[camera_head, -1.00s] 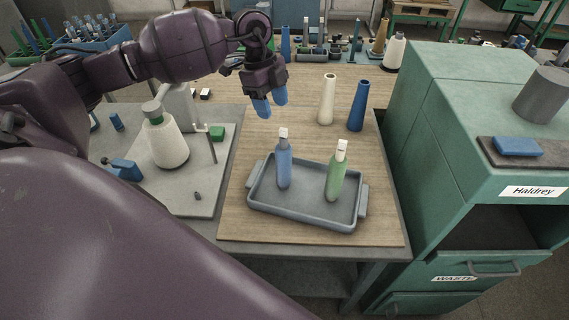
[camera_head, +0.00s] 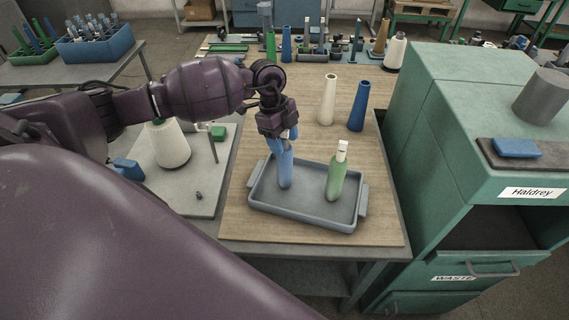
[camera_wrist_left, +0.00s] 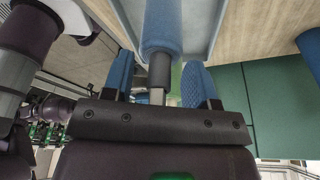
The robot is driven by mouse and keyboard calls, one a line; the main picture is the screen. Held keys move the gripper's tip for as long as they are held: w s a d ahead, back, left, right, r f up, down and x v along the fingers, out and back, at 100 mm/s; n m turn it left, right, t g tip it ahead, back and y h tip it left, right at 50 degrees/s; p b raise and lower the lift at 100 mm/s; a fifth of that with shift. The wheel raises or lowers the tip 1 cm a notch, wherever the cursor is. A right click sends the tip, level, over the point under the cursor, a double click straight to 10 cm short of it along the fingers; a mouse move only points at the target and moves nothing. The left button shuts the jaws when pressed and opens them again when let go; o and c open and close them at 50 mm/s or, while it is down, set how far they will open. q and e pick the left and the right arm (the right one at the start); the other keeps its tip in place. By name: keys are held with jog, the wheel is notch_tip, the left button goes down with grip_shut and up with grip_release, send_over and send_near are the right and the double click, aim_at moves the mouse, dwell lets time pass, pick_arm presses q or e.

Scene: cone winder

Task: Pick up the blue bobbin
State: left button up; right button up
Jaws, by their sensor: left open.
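The blue bobbin (camera_head: 285,168) stands upright in the left part of the grey-blue tray (camera_head: 300,213). A green bobbin (camera_head: 336,177) with a white top stands in the right part of the tray. My left gripper (camera_head: 284,136) is over the top of the blue bobbin and hides its tip. In the left wrist view the two blue fingers of the gripper (camera_wrist_left: 160,82) are apart, with the blue bobbin (camera_wrist_left: 161,28) and its dark neck between them. A gap shows on both sides, so the fingers are not closed on it. My right gripper is not in view.
A cream cone (camera_head: 327,99) and a dark blue cone (camera_head: 358,106) stand behind the tray. A white yarn cone (camera_head: 170,145) stands on the left plate. A green cabinet (camera_head: 462,130) bounds the right side. The board in front of the tray is clear.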

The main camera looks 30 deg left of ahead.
pick_arm(q)
jog(key=c, duration=0.9)
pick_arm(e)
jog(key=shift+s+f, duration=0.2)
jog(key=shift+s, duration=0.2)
